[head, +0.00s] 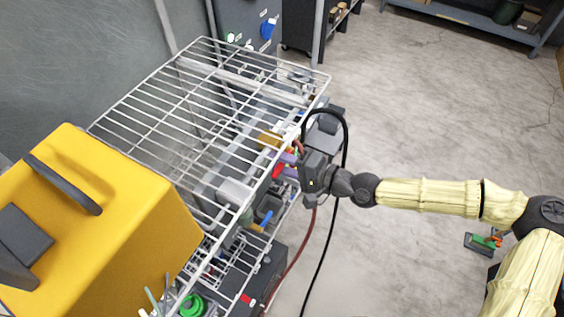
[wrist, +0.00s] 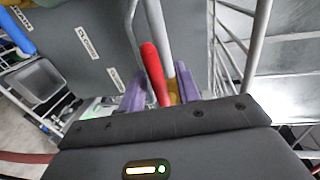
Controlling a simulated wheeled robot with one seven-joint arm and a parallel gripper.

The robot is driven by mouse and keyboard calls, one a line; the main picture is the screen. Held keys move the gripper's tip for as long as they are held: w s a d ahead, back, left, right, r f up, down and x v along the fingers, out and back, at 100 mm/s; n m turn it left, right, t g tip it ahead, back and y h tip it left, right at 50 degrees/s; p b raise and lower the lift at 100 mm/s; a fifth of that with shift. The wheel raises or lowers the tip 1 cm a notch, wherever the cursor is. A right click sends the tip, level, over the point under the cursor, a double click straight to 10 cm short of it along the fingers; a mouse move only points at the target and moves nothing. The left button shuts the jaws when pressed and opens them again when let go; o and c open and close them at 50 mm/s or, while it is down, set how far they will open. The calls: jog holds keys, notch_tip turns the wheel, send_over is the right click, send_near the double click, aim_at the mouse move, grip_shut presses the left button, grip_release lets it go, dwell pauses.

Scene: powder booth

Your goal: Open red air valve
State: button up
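A red valve handle (wrist: 153,68) stands between the two purple fingers of my gripper (wrist: 161,78) in the wrist view. The fingers are apart, one on each side of the handle, with a gap visible on the right side. Whether the left finger touches it I cannot tell. In the head view the red handle (head: 278,171) shows at the right edge of the wire rack, just beside the purple fingers of my gripper (head: 289,158). The valve body behind the handle is mostly hidden by my gripper and the rack.
A wire shelf (head: 205,92) covers much of the cluttered equipment below it. A yellow case (head: 95,220) sits at the left. A blue handle (wrist: 17,32) and a labelled grey panel (wrist: 88,38) show in the wrist view. Open concrete floor (head: 430,110) lies to the right.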

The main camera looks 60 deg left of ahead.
jog(key=shift+f, duration=0.1)
jog(key=b+v, duration=0.6)
jog(key=v, duration=1.1)
jog(key=shift+d, duration=0.25)
